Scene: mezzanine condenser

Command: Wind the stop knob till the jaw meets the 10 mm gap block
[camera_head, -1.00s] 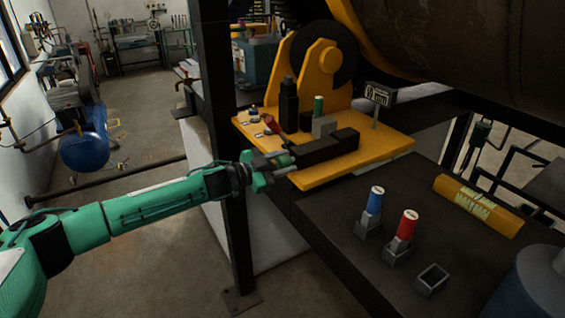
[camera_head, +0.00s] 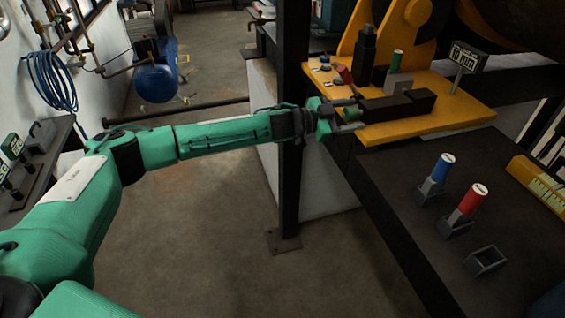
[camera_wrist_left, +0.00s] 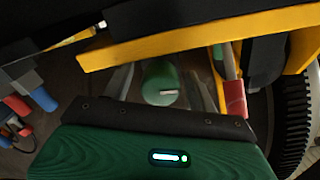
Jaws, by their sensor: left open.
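My left gripper (camera_head: 347,117) is open at the left end of a black bar on the yellow plate (camera_head: 430,125). In the left wrist view, a green round knob (camera_wrist_left: 160,82) with a white mark shows between its two fingers (camera_wrist_left: 163,92); I cannot tell whether they touch it. A grey block with a green handle (camera_head: 397,61) stands upright on the plate behind the black bar (camera_head: 400,106). Which black part is the jaw, and its gap to the block, cannot be made out. A small sign (camera_head: 466,56) appears to read 10 mm. My right gripper is out of view.
A red lever (camera_head: 344,74) stands close to my left gripper, also in the left wrist view (camera_wrist_left: 234,98). Blue (camera_head: 442,167) and red (camera_head: 473,198) handled blocks stand in holders on the dark bench, beside an empty holder (camera_head: 486,260). A dark post (camera_head: 291,150) rises beside my forearm.

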